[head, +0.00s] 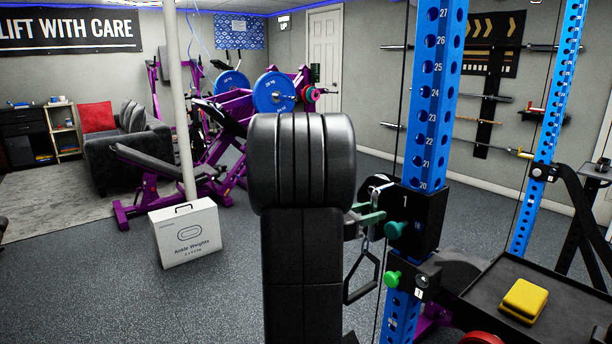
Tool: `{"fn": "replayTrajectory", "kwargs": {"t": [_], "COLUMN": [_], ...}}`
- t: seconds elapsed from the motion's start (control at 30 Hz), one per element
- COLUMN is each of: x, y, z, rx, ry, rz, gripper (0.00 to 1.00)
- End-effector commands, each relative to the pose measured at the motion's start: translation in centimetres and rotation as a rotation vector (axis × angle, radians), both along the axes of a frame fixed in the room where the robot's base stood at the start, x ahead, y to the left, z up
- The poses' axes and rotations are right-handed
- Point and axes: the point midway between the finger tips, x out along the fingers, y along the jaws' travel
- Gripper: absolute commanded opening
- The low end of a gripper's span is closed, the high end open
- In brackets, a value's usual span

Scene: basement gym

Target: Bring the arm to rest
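My gripper does not show in the head view. A large black ridged shape on a black upright fills the middle of the view.
A blue rack post (436,95) with a hanging cable handle (362,272) stands close right of centre. A black tray (579,315) at the lower right bears a yellow block (524,300). A white ankle-weights box (186,234) stands left. The left foreground floor is clear.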

Motion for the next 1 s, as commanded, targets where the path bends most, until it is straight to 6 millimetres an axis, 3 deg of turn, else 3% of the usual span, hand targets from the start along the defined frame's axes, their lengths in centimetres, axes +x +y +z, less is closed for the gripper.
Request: {"fn": "replayTrajectory", "kwargs": {"t": [0.4,0.83,0.87,1.0], "x": [-2.8,-5.4,-5.6,-4.7], "y": [5.9,10.8,11.1,9.1], "z": [0.0,0.0,0.0,-0.1], "rx": [0.001,0.000,0.000,0.001], "ry": [0.000,0.001,0.001,0.000], "rz": [0.004,0.004,0.003,-0.005], "gripper": [0.39,0.39,0.39,0.39]}}
